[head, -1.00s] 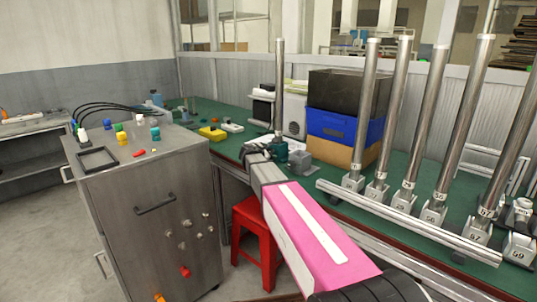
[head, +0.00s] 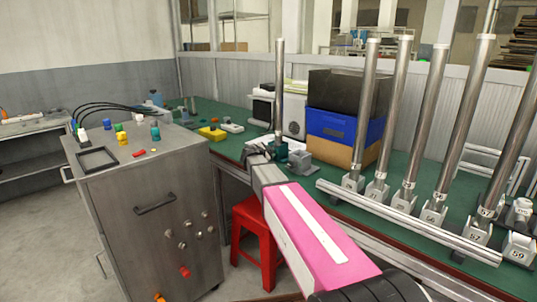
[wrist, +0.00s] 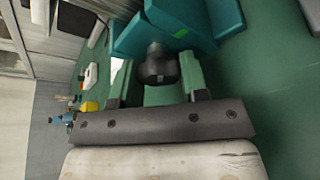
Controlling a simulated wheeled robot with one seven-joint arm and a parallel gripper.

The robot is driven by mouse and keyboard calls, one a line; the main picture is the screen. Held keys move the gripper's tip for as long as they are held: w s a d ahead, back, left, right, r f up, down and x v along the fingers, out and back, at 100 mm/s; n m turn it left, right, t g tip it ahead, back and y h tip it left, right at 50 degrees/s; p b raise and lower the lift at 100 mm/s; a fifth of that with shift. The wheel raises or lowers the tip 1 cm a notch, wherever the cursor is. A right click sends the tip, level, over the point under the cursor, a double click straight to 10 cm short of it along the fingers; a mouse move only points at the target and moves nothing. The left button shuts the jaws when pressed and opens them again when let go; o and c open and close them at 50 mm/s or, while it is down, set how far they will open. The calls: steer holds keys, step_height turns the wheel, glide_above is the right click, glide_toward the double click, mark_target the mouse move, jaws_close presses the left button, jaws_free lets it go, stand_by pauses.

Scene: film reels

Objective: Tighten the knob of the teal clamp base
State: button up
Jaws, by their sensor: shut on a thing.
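The teal clamp base (head: 281,150) stands on the green bench with an upright metal pole (head: 279,85) in it. In the wrist view the teal base (wrist: 180,25) fills the top middle, with its black knob (wrist: 158,68) facing me. My gripper (wrist: 160,76) has one finger on each side of the knob and is shut on it. In the head view my gripper (head: 262,152) reaches the left side of the base. The knob is hidden there by my gripper.
A grey clamp base (head: 300,160) stands close to the right of the teal one. A blue crate (head: 331,126) is behind it. Several poles in grey bases and a long rail (head: 405,222) are to the right. A red stool (head: 256,228) is below the bench edge.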

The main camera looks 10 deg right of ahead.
steer(key=m+t, duration=0.1)
steer(key=m, duration=0.2)
steer(key=shift+t, duration=0.3)
steer(key=shift+m+t, duration=0.7)
steer(key=shift+m, duration=0.9)
steer(key=o, duration=0.9)
steer(key=v, duration=1.1)
steer(key=shift+d+f, duration=0.1)
steer(key=shift+d, duration=0.05)
